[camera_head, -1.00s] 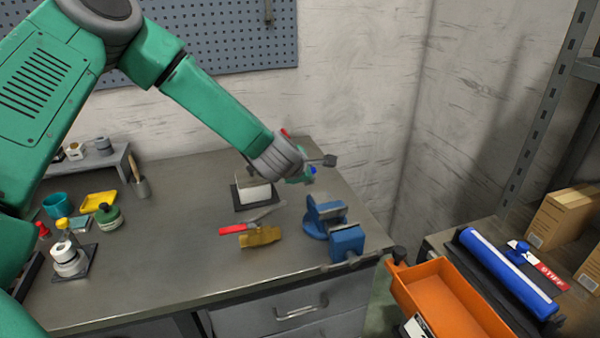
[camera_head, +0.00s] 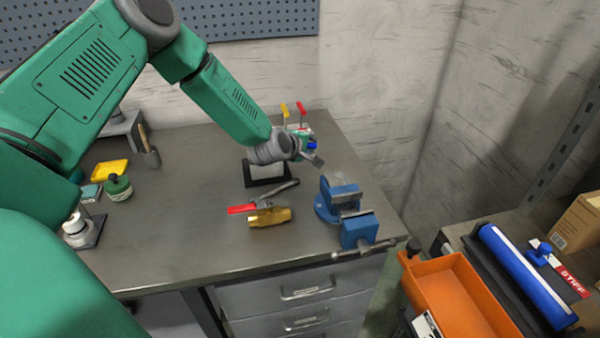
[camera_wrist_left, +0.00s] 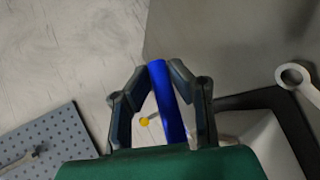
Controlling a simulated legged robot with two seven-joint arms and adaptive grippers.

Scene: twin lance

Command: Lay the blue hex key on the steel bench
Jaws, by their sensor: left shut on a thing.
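The blue hex key (camera_wrist_left: 168,110) is a straight blue bar between the fingers of my left gripper (camera_wrist_left: 168,66) in the left wrist view. The fingers are shut on it. In the head view my left gripper (camera_head: 315,153) is over the back right part of the steel bench (camera_head: 190,215), and only a small blue bit of the key (camera_head: 312,146) shows. I cannot tell how high above the bench the key is. My right gripper is not in view.
A blue vise (camera_head: 345,208) stands at the bench's right front. A red-handled tool (camera_head: 241,209) and a brass block (camera_head: 270,217) lie left of it. A block on a black plate (camera_head: 268,180) and upright red and yellow handles (camera_head: 300,108) are near the gripper. The middle-left bench is clear.

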